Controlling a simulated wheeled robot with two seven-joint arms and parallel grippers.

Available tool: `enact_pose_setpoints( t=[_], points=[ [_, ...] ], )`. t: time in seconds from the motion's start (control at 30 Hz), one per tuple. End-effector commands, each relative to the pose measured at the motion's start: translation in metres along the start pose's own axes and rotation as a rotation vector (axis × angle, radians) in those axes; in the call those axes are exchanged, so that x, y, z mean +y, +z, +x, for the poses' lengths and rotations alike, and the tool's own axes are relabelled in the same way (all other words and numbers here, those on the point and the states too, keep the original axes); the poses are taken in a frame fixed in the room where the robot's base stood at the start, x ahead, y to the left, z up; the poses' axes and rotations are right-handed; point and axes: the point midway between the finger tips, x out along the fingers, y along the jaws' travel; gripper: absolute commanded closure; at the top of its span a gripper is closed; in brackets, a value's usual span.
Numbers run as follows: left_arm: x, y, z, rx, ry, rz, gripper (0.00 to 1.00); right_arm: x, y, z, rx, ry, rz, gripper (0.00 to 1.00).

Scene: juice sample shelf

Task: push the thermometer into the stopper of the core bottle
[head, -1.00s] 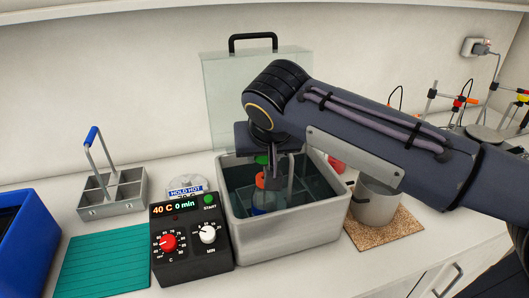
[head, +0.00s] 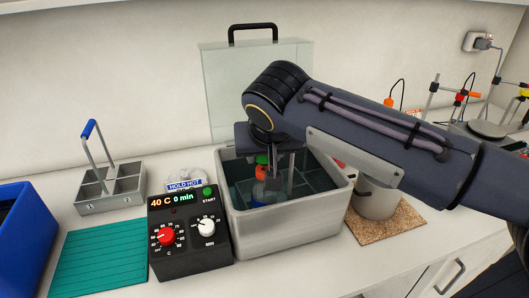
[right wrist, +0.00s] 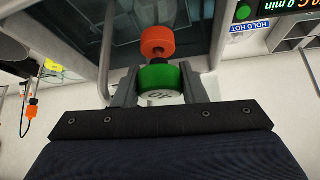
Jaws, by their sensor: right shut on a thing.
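My right gripper (head: 268,167) points down over the steel water bath (head: 290,222). It is shut on the green head (head: 262,159) of the thermometer, which also shows between the fingers in the right wrist view (right wrist: 163,80). The orange stopper (head: 261,173) of the core bottle (head: 262,198) is close below the head; the right wrist view shows the stopper (right wrist: 158,40) in line with it, a short dark part between. The bottle stands in the bath, partly hidden by its wall. The thermometer's stem cannot be made out. My left gripper is out of view.
A clear lid (head: 225,85) with a black handle stands behind the bath. A control box (head: 190,245) adjoins its left side. A steel pot (head: 374,200) on a cork mat (head: 405,218) is at right. A divided carrier (head: 110,193) and green mat (head: 100,258) lie left.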

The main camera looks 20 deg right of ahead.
Motion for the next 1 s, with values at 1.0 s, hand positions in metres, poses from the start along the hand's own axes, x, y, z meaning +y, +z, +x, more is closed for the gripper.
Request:
enact_pose_setpoints(
  t=[1.0],
  points=[
    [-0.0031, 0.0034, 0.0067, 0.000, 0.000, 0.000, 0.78, 0.0000, 0.0051, 0.0076, 0.001, 0.000, 0.000, 0.93]
  ],
)
